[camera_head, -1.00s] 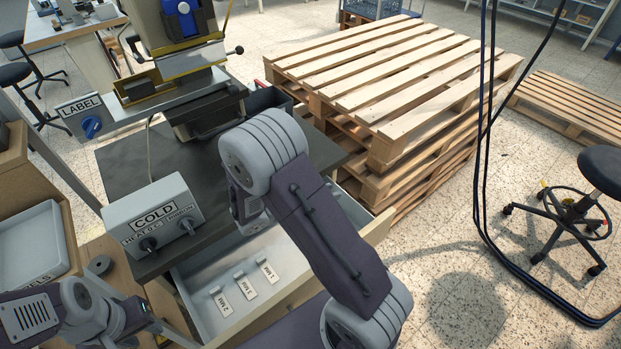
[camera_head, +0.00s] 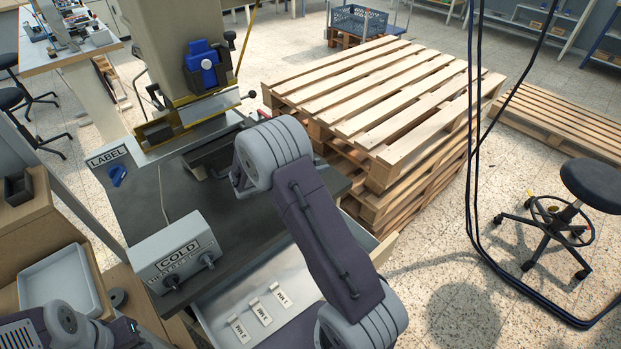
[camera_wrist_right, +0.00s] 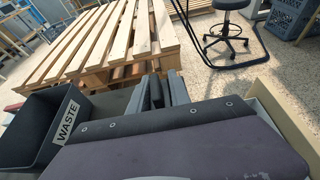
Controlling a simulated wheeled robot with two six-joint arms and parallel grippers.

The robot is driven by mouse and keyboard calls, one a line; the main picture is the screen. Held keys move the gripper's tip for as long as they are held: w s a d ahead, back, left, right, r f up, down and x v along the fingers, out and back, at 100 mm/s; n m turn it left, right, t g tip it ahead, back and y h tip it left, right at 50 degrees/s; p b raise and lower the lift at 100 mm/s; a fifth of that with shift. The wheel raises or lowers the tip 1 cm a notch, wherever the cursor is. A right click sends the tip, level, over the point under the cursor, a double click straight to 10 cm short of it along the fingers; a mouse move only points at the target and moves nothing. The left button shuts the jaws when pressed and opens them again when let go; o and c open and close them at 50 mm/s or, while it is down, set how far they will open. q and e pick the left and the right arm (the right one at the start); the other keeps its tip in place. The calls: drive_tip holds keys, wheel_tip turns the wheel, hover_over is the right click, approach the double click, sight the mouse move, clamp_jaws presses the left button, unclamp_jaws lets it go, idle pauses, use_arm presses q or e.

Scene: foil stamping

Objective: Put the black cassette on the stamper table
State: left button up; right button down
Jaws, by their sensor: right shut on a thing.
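The stamper (camera_head: 190,70) stands at the back of the dark bench, with gold-edged plates and a blue part on its front. A dark platform (camera_head: 215,150), apparently the stamper table, shows low on the machine and is partly hidden by my right arm. My right gripper (camera_wrist_right: 158,92) is shut on a thin dark piece seen edge-on in the right wrist view, which looks like the black cassette (camera_wrist_right: 156,92). In the head view, my right wrist hides most of this gripper and the piece. My left arm shows at the bottom left, without visible jaws.
A COLD control box (camera_head: 172,255) stands at the bench's front left. An open drawer (camera_head: 215,310) with labels is below. A white tray (camera_head: 60,280) is at left.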

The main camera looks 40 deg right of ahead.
drive_tip(key=shift+w+a+f, duration=0.4)
drive_tip(key=shift+w+f, duration=0.15)
drive_tip(key=shift+w, duration=0.25)
wheel_tip(320, 180, down, 4)
drive_tip(key=shift+r+b, duration=0.1)
drive_tip(key=shift+b, duration=0.45)
drive_tip(key=shift+f, duration=0.2)
drive_tip(key=c, duration=1.2)
unclamp_jaws()
drive_tip(key=shift+r, duration=0.1)
